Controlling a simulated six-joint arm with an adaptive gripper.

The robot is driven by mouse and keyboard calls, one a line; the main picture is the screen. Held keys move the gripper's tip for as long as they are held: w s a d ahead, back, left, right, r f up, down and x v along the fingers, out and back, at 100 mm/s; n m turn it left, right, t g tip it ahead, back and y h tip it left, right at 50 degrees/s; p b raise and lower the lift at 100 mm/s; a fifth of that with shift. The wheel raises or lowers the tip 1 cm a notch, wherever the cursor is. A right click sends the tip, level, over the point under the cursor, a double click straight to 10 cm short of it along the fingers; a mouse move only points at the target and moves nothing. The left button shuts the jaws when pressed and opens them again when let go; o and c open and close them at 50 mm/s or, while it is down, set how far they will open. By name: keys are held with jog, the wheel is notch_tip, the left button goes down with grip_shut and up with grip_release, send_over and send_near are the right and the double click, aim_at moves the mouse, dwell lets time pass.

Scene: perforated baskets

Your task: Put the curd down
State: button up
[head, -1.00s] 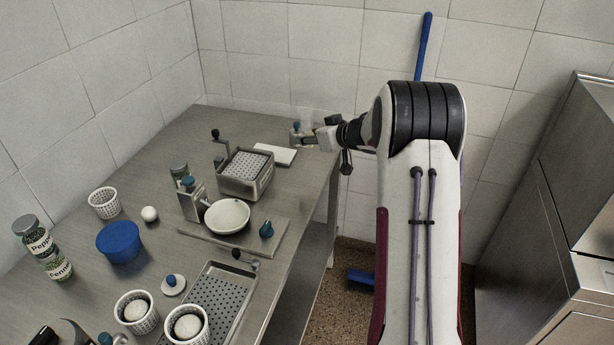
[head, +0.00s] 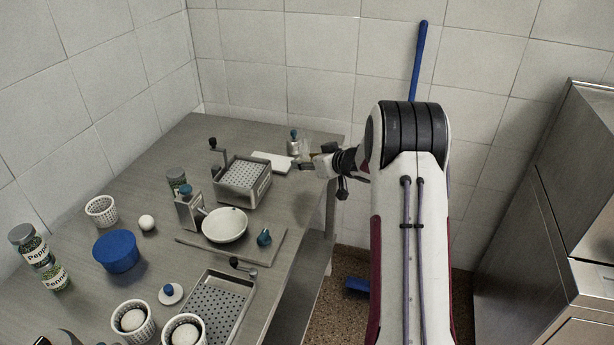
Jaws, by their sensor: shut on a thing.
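My gripper (head: 306,165) is at the far right edge of the steel table, just right of a flat white slab (head: 271,162). Rounded white curds sit in perforated baskets at the front: one curd (head: 133,319) in the left basket (head: 131,335) and one curd (head: 185,334) in the right basket (head: 169,325). A small white ball (head: 147,222) lies on the table at the left; I cannot tell whether it is curd.
A perforated box (head: 243,181) stands left of my gripper. A blue-topped container (head: 294,145) is just behind it. A white bowl (head: 225,225), a blue tub (head: 116,251), an empty basket (head: 102,211) and a perforated tray (head: 215,305) stand further forward. The table's right edge is close.

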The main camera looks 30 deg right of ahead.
jog(key=shift+f, duration=0.8)
jog(key=shift+f, duration=1.85)
jog(key=shift+f, duration=0.1)
jog(key=o, duration=1.1)
jog(key=shift+s, duration=0.1)
jog(key=shift+s+d+r, duration=0.1)
jog(key=shift+s+r, duration=0.05)
jog(key=shift+r, duration=0.1)
jog(key=shift+v, duration=5.7)
